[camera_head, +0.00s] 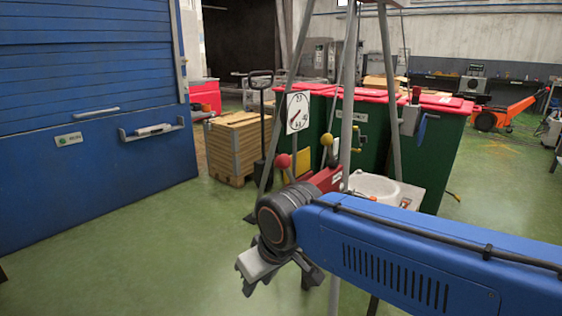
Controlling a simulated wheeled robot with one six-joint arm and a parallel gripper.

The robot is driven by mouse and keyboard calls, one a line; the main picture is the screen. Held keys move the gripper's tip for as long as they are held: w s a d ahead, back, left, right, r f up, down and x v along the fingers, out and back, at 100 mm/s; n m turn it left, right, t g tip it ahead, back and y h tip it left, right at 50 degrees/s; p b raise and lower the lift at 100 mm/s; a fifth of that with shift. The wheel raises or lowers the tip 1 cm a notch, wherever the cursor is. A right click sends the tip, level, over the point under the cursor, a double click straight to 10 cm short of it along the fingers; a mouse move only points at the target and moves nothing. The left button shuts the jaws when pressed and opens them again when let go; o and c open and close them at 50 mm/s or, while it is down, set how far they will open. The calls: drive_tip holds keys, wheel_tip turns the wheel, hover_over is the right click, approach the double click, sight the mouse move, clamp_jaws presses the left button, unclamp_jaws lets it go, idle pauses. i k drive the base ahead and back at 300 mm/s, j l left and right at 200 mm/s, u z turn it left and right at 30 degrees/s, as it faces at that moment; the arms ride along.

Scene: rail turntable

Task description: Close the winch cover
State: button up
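A metal pole frame (346,120) stands in front of me. It carries a white dial (298,112), a lever with a red ball (283,161), a lever with a yellow ball (327,139) and a red housing (328,179). A pale box with a round top (376,187) is at its right. I cannot tell which part is the winch cover or whether it is open. My gripper (278,283) is in front of and below the red housing, apart from the levers in the picture. Its fingers point down, partly hidden by my wrist. I see nothing held.
Green bins with red lids (430,147) stand behind the frame. A wooden crate (235,146) and a pallet jack (262,120) are to their left. A blue shutter door (90,120) fills the left side. The green floor at lower left is clear. An orange machine (500,114) is far right.

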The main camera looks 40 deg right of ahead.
sight(303, 156)
drive_tip(key=i+j+z, duration=0.4)
drive_tip(key=i, duration=0.2)
drive_tip(key=i+j+z, duration=0.65)
drive_tip(key=z, duration=0.15)
drive_tip(key=i+j+z, duration=0.2)
drive_tip(key=j+z, duration=0.2)
drive_tip(key=i+j+z, duration=0.1)
drive_tip(key=j+z, duration=0.25)
drive_tip(key=i+j+z, duration=0.1)
drive_tip(key=j+z, duration=0.6)
drive_tip(key=k+j+z, duration=0.1)
drive_tip(key=j+z, duration=0.25)
drive_tip(key=z, duration=0.15)
drive_tip(key=k+j+z, duration=0.15)
drive_tip(key=j+z, duration=0.3)
drive_tip(key=j, duration=0.1)
drive_tip(key=l, duration=0.15)
